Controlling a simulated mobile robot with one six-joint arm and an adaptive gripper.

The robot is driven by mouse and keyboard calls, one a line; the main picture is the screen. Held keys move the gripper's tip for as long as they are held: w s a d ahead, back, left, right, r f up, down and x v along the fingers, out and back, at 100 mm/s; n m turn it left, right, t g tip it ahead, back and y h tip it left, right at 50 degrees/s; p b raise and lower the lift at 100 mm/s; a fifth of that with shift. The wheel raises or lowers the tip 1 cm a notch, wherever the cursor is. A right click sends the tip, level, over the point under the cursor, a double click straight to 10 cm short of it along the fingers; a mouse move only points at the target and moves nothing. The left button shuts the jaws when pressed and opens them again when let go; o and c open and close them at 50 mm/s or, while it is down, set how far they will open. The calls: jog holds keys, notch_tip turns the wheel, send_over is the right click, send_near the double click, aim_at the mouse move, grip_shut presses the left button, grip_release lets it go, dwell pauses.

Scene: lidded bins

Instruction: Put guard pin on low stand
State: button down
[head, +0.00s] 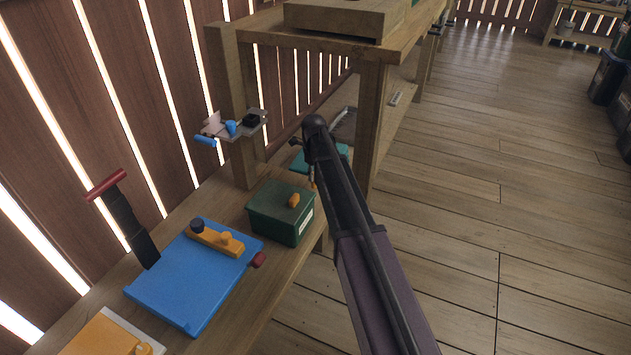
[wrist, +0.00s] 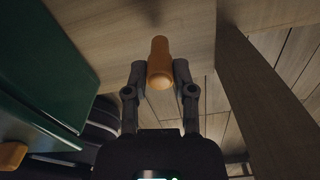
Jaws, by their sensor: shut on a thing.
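An orange pin (wrist: 160,62), which appears to be the guard pin, is between the two dark fingers of my gripper (wrist: 160,75) in the wrist view. It is held by its rounded near end, and its narrower part points away. In the head view my gripper (head: 311,172) is mostly hidden behind my arm, between the green box and a wooden table leg. Only a small orange bit shows there. A flat wooden platform (head: 335,22) lies on the higher table at the top; I cannot tell if it is the low stand.
A green lidded box (head: 276,222) with an orange knob stands close to my gripper; its green side also fills the left of the wrist view (wrist: 45,60). A table leg (head: 368,125) is just right. A blue board (head: 190,280) lies on the bench. Small items sit on a grey shelf (head: 255,127).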

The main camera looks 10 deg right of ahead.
jog(key=shift+f+b, duration=0.75)
jog(key=shift+f, duration=0.3)
jog(key=shift+f, duration=0.15)
jog(key=shift+c, duration=2.2)
grip_release()
jog(key=shift+r, duration=0.2)
notch_tip(320, 180, up, 12)
jog(key=p, duration=1.2)
jog(key=shift+s, duration=0.1)
